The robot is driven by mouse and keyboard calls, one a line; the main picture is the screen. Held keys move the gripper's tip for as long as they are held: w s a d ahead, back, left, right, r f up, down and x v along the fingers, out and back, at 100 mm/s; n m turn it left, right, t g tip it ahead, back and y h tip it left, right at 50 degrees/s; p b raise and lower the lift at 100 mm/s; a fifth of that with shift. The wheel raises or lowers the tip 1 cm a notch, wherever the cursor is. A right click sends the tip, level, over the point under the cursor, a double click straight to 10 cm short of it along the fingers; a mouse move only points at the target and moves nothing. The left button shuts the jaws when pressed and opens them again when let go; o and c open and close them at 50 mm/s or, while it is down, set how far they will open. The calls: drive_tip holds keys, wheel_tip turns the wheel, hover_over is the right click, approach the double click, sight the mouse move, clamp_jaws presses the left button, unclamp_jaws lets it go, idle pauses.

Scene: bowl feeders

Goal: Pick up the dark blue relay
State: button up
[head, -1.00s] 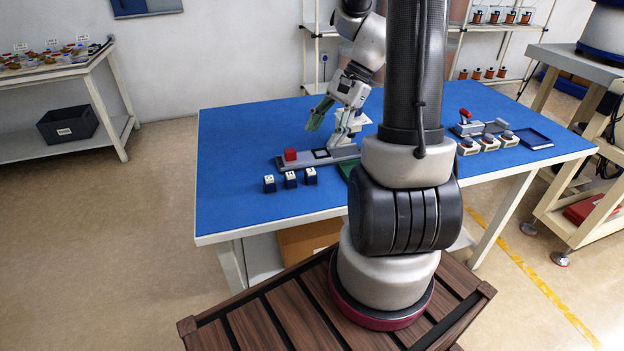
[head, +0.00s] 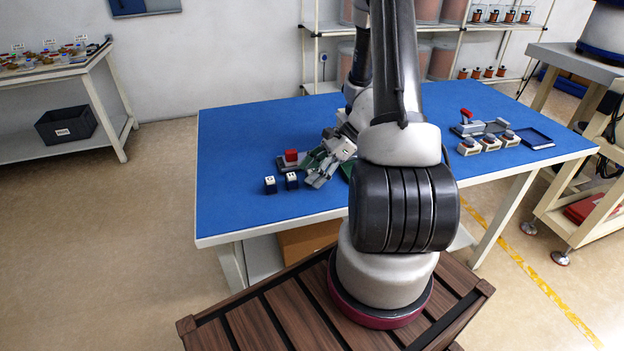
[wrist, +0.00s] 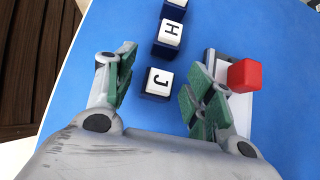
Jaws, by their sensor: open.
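Several small relays with dark blue bodies and white lettered tops stand in a row on the blue table. In the wrist view, one marked J (wrist: 158,83) sits between my open fingers (wrist: 160,70), apart from both. One marked H (wrist: 167,40) lies just beyond the fingertips, and a third (wrist: 174,7) is cut by the top edge. In the head view two relays show, one at the left (head: 270,185) and one beside it (head: 291,181); my gripper (head: 314,171) hides the other. My gripper is empty, with green pads on its fingers.
A red block (wrist: 244,76) on a grey fixture (wrist: 240,108) stands close beside my right finger in the wrist view. Several white-and-grey units (head: 490,143) and a dark blue tray (head: 530,138) are at the table's right. The table's left part is clear.

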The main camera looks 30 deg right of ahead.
drive_tip(key=shift+a+f, duration=0.15)
drive_tip(key=c, duration=1.1)
drive_tip(key=shift+w, duration=0.1)
